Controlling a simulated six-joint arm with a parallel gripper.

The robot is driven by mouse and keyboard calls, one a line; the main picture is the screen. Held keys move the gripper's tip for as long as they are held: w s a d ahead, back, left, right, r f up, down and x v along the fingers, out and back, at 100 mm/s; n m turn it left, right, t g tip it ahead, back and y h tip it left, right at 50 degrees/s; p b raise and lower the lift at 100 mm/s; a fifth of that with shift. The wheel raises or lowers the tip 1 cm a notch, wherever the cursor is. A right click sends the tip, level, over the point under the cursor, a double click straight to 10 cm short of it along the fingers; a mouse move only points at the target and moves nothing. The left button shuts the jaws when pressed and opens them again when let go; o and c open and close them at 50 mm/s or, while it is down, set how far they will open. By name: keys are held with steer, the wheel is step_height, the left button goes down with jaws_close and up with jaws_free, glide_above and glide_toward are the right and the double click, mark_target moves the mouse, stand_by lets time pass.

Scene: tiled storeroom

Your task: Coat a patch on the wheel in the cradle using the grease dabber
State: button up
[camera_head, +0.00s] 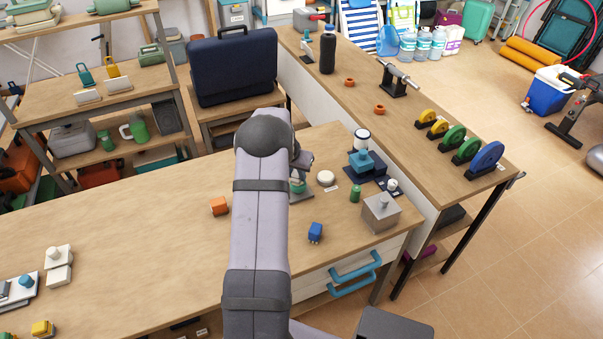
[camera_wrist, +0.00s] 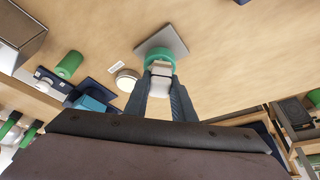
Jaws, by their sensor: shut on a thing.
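My gripper (camera_wrist: 161,88) is shut on a small white piece (camera_wrist: 160,69), perhaps the grease dabber's grip. The white piece is at a green round ring or cup (camera_wrist: 154,52) on a grey square plate (camera_wrist: 176,38); I cannot tell whether it is inside or above it. In the head view my arm largely hides the gripper, and part of the green piece (camera_head: 297,187) shows beside it. Upright coloured wheels stand in dark cradles on the right bench: a blue wheel (camera_head: 487,158), green wheels (camera_head: 453,138) and yellow wheels (camera_head: 427,116). I cannot tell which is meant.
Near the gripper stand a white round disc (camera_head: 326,178), a green cylinder (camera_head: 355,193), a grey metal box (camera_head: 381,213) and a blue-topped device (camera_head: 361,163). A blue block (camera_head: 315,232) and an orange block (camera_head: 219,206) lie nearby. A spindle stand (camera_head: 393,82) is on the right bench.

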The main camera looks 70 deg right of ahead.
steer(key=shift+w+a+f, duration=0.15)
steer(key=shift+w+a, duration=0.2)
steer(key=shift+w+a+r, duration=0.1)
steer(key=shift+r, duration=0.25)
steer(key=shift+r+p, duration=2.2)
steer(key=shift+r, duration=1.8)
